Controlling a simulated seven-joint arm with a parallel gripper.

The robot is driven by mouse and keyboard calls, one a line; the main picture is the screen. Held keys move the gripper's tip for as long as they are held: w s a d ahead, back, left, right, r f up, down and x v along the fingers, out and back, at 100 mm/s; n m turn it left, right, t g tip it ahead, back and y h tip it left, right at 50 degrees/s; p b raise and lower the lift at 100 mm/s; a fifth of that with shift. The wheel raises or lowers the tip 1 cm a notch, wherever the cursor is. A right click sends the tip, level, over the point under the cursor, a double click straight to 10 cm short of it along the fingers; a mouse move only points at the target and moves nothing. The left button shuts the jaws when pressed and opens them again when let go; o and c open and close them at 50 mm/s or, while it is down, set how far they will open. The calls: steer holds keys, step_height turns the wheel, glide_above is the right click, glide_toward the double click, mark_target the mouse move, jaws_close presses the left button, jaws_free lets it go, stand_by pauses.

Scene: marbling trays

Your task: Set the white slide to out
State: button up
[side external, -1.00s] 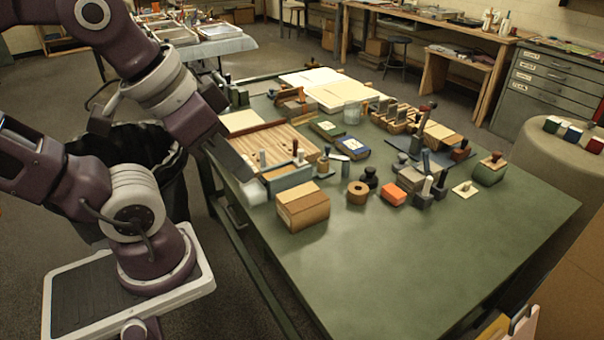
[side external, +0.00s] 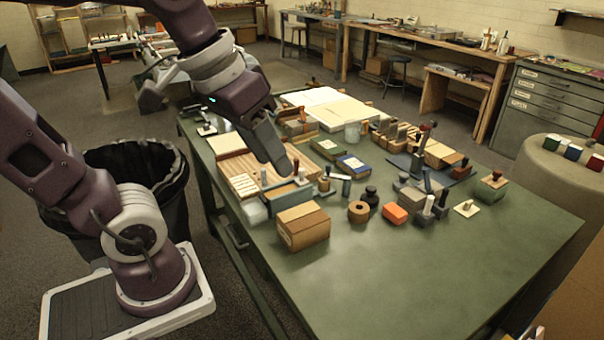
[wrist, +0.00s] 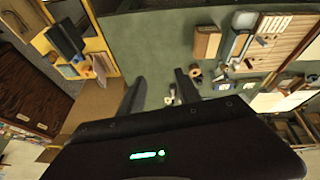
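A blue-grey long box (side external: 292,194) stands at the front edge of a slatted wooden board (side external: 318,165). A small upright white peg (side external: 264,176), which looks like the handle of the white slide, stands at its left part. A dark red-tipped peg (side external: 296,167) stands farther right. How far the slide is out cannot be told. My gripper (side external: 284,168) hangs over the board and box, close to the pegs in the picture; contact cannot be told. In the wrist view, my gripper's fingers (wrist: 160,77) are apart with nothing held between them.
A brown box (side external: 303,227) stands in front of the blue-grey box. A tape roll (side external: 358,212), an orange block (side external: 395,213) and dark stamps crowd the right side. Blue (side external: 353,164) and green boxes lie behind. The green table's (side external: 420,280) front is clear.

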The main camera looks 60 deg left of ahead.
steer(key=w+a+n+g, duration=0.25)
steer(key=w+a, duration=0.55)
steer(key=w, duration=0.5)
steer(key=n+g, duration=0.2)
steer(key=n, duration=0.3)
glide_toward(302, 169)
steer(key=d, duration=0.2)
steer(key=shift+y, duration=0.3)
steer(key=f, duration=0.3)
steer(key=a+f, duration=0.1)
steer(key=f, duration=0.5)
steer(key=shift+w+a+f, duration=0.15)
steer(key=shift+a+f, duration=0.15)
steer(key=shift+c, duration=0.2)
jaws_close()
